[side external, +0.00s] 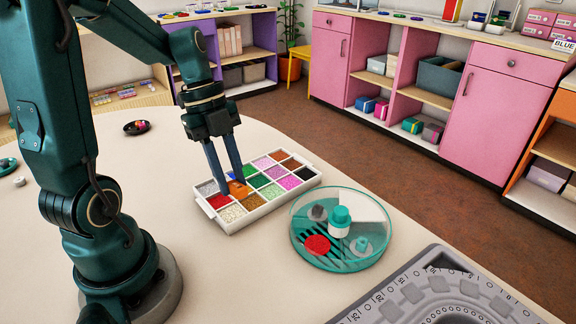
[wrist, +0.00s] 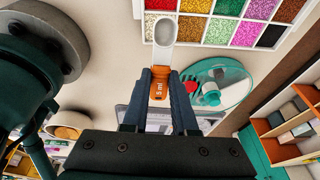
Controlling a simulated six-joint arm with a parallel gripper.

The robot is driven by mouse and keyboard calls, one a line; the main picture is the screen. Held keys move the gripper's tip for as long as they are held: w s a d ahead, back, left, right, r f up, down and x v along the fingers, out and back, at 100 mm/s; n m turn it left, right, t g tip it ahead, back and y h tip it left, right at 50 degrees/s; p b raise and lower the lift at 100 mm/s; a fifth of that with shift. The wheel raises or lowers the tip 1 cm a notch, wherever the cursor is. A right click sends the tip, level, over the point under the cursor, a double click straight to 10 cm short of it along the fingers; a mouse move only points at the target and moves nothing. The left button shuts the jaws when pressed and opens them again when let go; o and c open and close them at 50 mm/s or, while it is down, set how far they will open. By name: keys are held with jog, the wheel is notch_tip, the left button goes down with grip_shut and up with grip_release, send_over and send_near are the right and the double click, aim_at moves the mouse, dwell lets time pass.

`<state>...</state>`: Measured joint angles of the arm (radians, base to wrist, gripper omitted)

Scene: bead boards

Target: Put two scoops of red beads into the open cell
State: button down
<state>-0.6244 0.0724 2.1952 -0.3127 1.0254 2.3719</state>
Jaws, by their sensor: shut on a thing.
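My gripper (side external: 238,180) points down over the white bead tray (side external: 262,216) and is shut on a scoop. The scoop's orange handle (wrist: 160,88) reads "5 ml"; its pale bowl (wrist: 164,30) looks empty in the wrist view. The orange handle also shows in the side view (side external: 239,188). The red beads' compartment (side external: 218,201) is at the tray's left end. A round teal dish (side external: 352,268) with a clear cover stands right of the tray. A red patch (side external: 317,245), apparently beads, lies in its front-left part. Whether the cover is open there is unclear.
A grey bead board (side external: 440,290) lies at the front right, close to the dish. A small dark dish (side external: 137,127) with coloured bits sits at the back left. The table (side external: 235,280) is clear in front of the tray.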

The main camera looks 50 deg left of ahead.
jog(key=shift+a+n, duration=0.4)
jog(key=shift+a, duration=0.25)
jog(key=shift+s+a+f+h, duration=0.1)
jog(key=shift+a+f+h, duration=0.35)
jog(key=shift+f+h, duration=0.35)
jog(key=shift+a+f+h, duration=0.4)
jog(key=shift+f+h, duration=0.35)
jog(key=shift+h, duration=0.05)
jog(key=shift+a+f, duration=0.15)
jog(key=shift+f, duration=0.55)
jog(key=shift+a+f, duration=0.15)
jog(key=shift+f, duration=0.5)
